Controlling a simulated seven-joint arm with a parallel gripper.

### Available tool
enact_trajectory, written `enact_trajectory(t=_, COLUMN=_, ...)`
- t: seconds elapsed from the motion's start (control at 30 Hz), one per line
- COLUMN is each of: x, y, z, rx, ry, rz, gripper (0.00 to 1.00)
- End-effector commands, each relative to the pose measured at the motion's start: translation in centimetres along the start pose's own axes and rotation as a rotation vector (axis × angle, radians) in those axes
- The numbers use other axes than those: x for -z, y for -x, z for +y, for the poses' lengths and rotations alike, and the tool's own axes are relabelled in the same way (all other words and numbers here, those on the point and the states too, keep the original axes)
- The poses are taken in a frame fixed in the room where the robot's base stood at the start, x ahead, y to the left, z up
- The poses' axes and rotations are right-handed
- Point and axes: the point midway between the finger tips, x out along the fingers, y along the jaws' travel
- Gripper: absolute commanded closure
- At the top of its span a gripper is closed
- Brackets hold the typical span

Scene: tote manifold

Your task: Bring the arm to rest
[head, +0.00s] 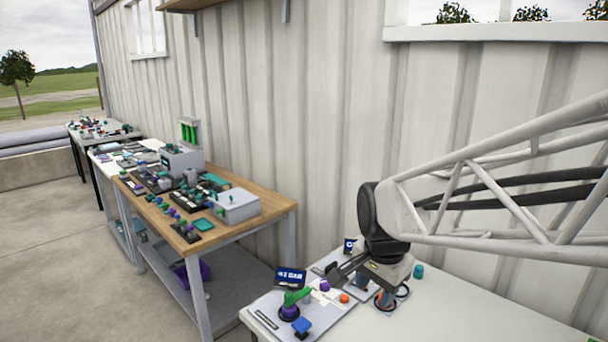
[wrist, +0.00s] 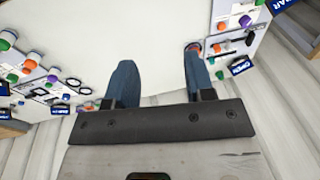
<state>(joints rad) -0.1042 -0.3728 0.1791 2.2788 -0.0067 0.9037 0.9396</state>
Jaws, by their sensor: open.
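My gripper (head: 386,296) hangs over the white table at the lower right in the head view, close above a panel of fittings. In the wrist view my gripper (wrist: 160,76) shows two blue-grey fingers spread apart, with only bare white surface between them. Its right fingertip lies beside an orange-red round fitting (wrist: 193,47); I cannot tell whether they touch. My arm reaches in from the right of the head view.
A panel with a green and purple valve (head: 296,298), a blue knob (head: 302,326) and a blue sign (head: 290,277) stands left of my gripper. A teal cylinder (head: 419,271) stands to its right. A wooden bench (head: 262,215) stands left.

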Motion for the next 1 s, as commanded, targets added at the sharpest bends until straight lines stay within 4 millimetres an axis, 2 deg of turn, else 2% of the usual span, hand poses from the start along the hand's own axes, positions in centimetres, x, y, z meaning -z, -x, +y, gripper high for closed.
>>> enact_trajectory(t=0.03, x=-0.4, y=0.5, z=1.3, rx=0.006, ry=0.053, rz=0.007, gripper=0.51)
enact_trajectory(t=0.3, x=-2.9, y=2.0, z=7.4, rx=0.018, ry=0.375, rz=0.037, gripper=0.51)
enact_trajectory(t=0.6, x=-5.7, y=2.4, z=13.0, rx=0.018, ry=0.694, rz=0.072, gripper=0.51)
enact_trajectory(t=0.8, x=-6.6, y=2.4, z=14.6, rx=0.015, ry=0.797, rz=0.082, gripper=0.51)
enact_trajectory(t=1.0, x=-6.7, y=2.4, z=14.8, rx=0.014, ry=0.815, rz=0.083, gripper=0.51)
